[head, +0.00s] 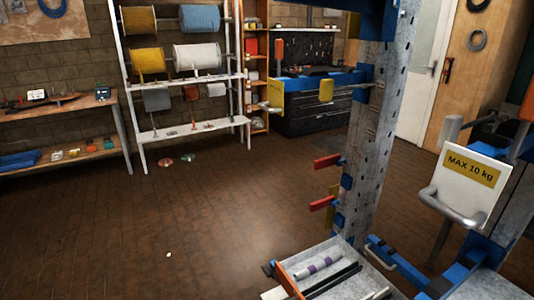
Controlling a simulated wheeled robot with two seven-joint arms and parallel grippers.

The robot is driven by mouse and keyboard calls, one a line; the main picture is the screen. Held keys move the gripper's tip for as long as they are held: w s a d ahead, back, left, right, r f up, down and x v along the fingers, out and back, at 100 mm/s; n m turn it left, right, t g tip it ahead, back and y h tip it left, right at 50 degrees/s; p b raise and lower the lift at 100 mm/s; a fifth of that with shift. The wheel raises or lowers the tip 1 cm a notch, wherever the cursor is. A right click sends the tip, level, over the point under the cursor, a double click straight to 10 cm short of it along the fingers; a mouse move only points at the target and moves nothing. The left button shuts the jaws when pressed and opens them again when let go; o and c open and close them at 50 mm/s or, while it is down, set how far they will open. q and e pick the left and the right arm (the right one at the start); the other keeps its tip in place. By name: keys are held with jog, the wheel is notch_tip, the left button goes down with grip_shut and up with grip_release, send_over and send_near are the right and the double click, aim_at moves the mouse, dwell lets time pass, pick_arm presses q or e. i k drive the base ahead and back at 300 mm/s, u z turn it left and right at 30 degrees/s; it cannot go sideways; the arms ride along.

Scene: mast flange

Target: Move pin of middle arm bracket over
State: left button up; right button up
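A grey perforated mast (372,130) stands upright right of centre. A blue arm bracket (318,82) reaches left from its upper part, with a yellow plate (276,93) at its far end and another yellow piece (326,90) near the mast. A slim orange upright piece (279,49) stands above the far end. A small grey rod shows where this bracket meets the mast; I cannot tell if it is the pin. Two red pieces, one upper (327,161) and one lower (322,203), stick out left lower on the mast. Neither of my grippers shows.
A tray (284,278) with purple-banded rolls and dark bars lies at the mast's foot. A white "MAX 10 kg" plate (468,170) with a grey handle stands at right. A spool rack (140,110) and bench (60,105) line the back. The brown floor at left is mostly clear.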

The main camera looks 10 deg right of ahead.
aim_at(323, 162)
jog(key=u, duration=0.8)
jog(key=i, duration=1.85)
jog(key=z, duration=0.9)
jog(key=i, duration=1.2)
jog(key=z, duration=1.2)
